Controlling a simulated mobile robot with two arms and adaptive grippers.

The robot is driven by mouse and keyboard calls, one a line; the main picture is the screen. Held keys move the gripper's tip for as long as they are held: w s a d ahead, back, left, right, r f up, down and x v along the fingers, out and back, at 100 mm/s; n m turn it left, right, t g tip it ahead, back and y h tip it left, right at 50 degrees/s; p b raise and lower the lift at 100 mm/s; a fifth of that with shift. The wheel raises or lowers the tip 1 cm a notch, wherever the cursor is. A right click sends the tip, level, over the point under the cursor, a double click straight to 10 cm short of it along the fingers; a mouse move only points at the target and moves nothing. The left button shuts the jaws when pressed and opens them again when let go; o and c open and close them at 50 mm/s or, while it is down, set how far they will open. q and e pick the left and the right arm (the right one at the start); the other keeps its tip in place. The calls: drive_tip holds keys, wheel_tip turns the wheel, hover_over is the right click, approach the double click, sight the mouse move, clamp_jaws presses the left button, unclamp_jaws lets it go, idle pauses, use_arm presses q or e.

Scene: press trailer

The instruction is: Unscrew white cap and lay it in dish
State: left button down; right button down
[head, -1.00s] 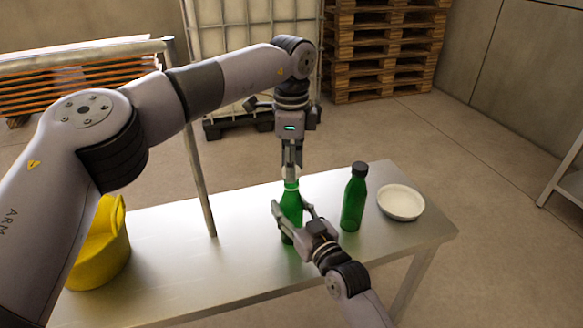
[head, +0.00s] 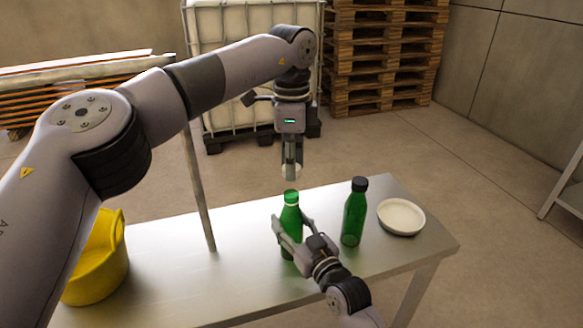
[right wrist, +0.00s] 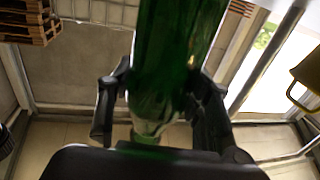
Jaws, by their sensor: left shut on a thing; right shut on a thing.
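My left gripper (head: 291,172) is shut on the white cap (head: 298,171), which shows only partly between and beside the fingers. It hangs straight above the open neck of a green bottle (head: 290,215), with a clear gap between. The bottle stands upright on the table. My right gripper (head: 292,222) is shut around the bottle's body from the front. In the right wrist view the green bottle (right wrist: 175,60) fills the middle, with a finger of my right gripper (right wrist: 165,100) on each side. The shallow white dish (head: 401,216) lies empty at the table's right end.
A second green bottle with a dark cap (head: 354,210) stands between the held bottle and the dish. A yellow bucket (head: 98,265) is at the left. The metal table (head: 185,270) is bare in front.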

drive_tip(key=c, duration=0.7)
unclamp_jaws()
drive_tip(key=shift+c, duration=0.2)
